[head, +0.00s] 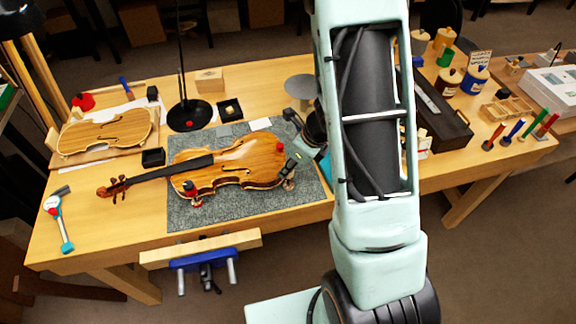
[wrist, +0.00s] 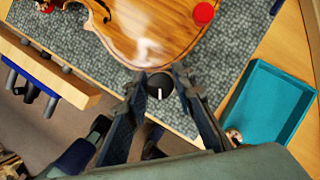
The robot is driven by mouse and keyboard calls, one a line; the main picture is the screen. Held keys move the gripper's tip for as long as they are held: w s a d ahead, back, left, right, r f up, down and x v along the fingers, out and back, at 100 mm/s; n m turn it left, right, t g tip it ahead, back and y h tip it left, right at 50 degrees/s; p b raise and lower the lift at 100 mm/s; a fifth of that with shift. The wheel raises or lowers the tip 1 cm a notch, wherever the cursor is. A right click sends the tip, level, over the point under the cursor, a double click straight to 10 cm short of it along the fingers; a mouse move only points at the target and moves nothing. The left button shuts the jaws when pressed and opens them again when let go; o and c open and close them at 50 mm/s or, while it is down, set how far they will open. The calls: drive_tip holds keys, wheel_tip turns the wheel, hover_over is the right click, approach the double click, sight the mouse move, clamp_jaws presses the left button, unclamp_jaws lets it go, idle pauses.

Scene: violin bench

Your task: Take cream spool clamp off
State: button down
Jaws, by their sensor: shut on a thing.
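The violin (head: 235,165) lies on the grey mat, and its body edge also shows in the wrist view (wrist: 150,35). My gripper (head: 291,163) is at the violin's lower right edge. In the wrist view my gripper (wrist: 162,78) is shut on a dark round knob with a pale bar, apparently the top of the spool clamp. Below the gripper, the clamp's pale lower part (head: 288,185) shows at the violin's edge. Whether it still touches the violin is unclear. Red clamps sit at the violin's edge, one at the upper right (head: 280,147) and one at the left (head: 190,187).
A teal tray (wrist: 262,100) lies right of the gripper, with a small pale round thing by its near corner. A black lamp base (head: 189,115) stands behind the violin. A blue vise (head: 205,262) is at the front edge. The mat's front strip (head: 240,215) is clear.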

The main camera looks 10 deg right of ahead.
drive_tip(key=shift+s+d, duration=0.1)
drive_tip(key=shift+s+d+b, duration=0.45)
drive_tip(key=shift+s+d, duration=0.15)
drive_tip(key=shift+s, duration=0.2)
wheel_tip(320, 180, up, 7)
drive_tip(key=p, duration=0.6)
idle(0.3)
